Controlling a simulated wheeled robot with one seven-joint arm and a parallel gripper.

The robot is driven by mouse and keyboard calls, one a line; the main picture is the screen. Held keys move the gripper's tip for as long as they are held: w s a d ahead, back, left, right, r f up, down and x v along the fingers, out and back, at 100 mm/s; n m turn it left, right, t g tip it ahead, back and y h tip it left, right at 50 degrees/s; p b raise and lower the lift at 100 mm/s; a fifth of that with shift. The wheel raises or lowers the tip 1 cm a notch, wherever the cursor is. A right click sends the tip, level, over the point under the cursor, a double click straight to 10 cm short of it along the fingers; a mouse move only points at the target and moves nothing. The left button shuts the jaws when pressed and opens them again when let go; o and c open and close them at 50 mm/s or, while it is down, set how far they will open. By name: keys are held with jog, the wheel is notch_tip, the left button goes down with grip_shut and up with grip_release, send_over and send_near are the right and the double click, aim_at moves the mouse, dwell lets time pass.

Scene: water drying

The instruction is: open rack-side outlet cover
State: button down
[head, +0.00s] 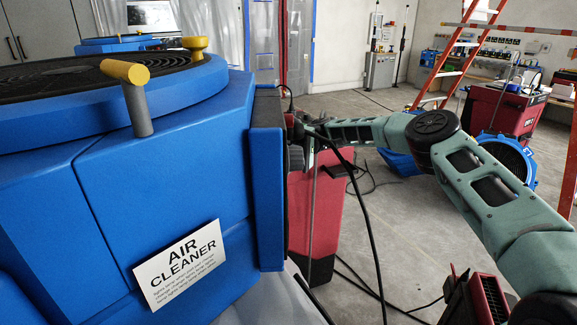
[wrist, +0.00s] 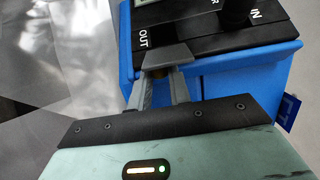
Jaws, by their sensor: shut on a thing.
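In the wrist view, a blue unit (wrist: 222,86) has a black panel (wrist: 205,38) on top, with the labels OUT at left and IN at right. My gripper (wrist: 165,66) reaches the panel's front edge just beside the OUT label. Its two grey fingers are shut on a small part there, which I take to be the outlet cover. The fingers hide most of that part, so I cannot tell its angle. In the head view, my gripper (head: 297,150) is at the right edge of the large blue air cleaner (head: 190,190), partly hidden.
In the head view, a red case (head: 325,205) and loose black cables (head: 372,235) are below my arm. An orange ladder (head: 455,55) stands at the back right. Open floor lies behind.

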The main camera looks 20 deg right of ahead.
jog(key=c, duration=1.3)
grip_release()
